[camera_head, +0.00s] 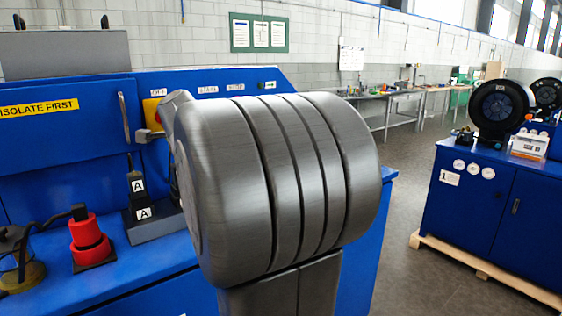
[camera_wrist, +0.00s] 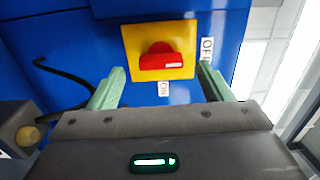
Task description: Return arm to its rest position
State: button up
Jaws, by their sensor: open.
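My gripper (camera_wrist: 161,88) is open in the wrist view, its two green fingers spread apart with nothing between them. Beyond the fingers is a red rotary switch (camera_wrist: 158,60) on a yellow plate (camera_wrist: 133,38) on a blue panel. The switch handle lies across the picture, its white mark at the right end, on the side of the OFF label (camera_wrist: 207,49). The ON label (camera_wrist: 164,88) is below the plate. The fingers appear clear of the switch. In the head view the yellow plate (camera_head: 151,108) is partly covered, and my gripper cannot be made out.
A blue bench carries a red device (camera_head: 88,238) and a black block marked A (camera_head: 138,190). An "ISOLATE FIRST" label (camera_head: 38,108) is on the panel. A blue cabinet (camera_head: 490,215) with a black crimper (camera_head: 497,106) stands right, across open floor (camera_head: 400,210). A dark cable (camera_wrist: 65,75) shows left in the wrist view.

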jog(key=w+m+p, duration=0.1)
jog(key=m+p, duration=0.3)
jog(key=m, duration=0.2)
jog(key=w+a+m+p, duration=0.1)
jog(key=m+p, duration=0.4)
jog(key=w+a+m+p, duration=0.1)
jog(key=m+p, duration=0.3)
jog(key=m, duration=0.2)
jog(key=shift+w+r+m, duration=0.15)
jog(key=shift+r+m, duration=0.15)
jog(key=shift+f, duration=0.15)
dwell(0.4)
